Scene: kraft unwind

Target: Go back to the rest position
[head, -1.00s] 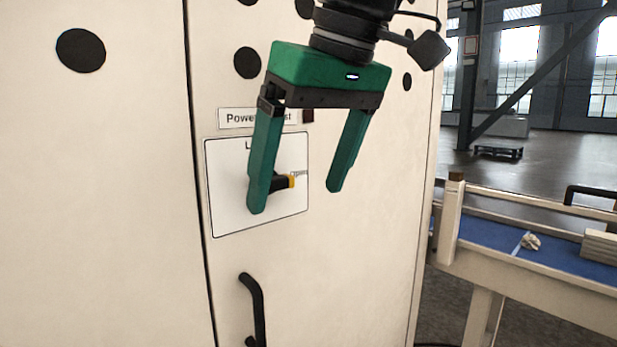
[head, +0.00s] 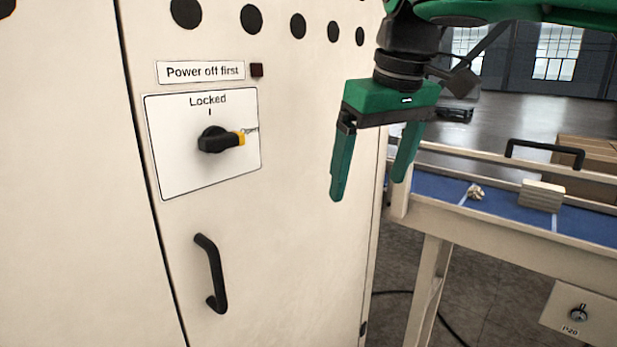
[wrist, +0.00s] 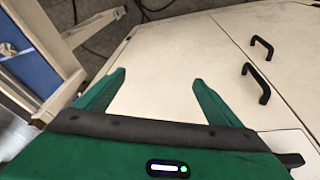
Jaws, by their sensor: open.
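My gripper (head: 367,190) is green, open and empty. In the head view it hangs fingers down in front of the right part of a cream cabinet (head: 290,250), to the right of the cabinet's switch plate and apart from it. The wrist view also shows the open gripper (wrist: 158,85), with nothing between its fingers. A black rotary switch (head: 213,140) with a yellow tip sits on the white plate (head: 180,178) marked "Locked". Its handle points right, away from the mark above it.
A black door handle (head: 211,275) juts out below the plate. To the right stands a conveyor (head: 500,242) with a blue bed, carrying a crumpled piece (head: 475,192) and a pale block (head: 541,196). Open floor lies beyond, and a cable runs on the floor beside the cabinet.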

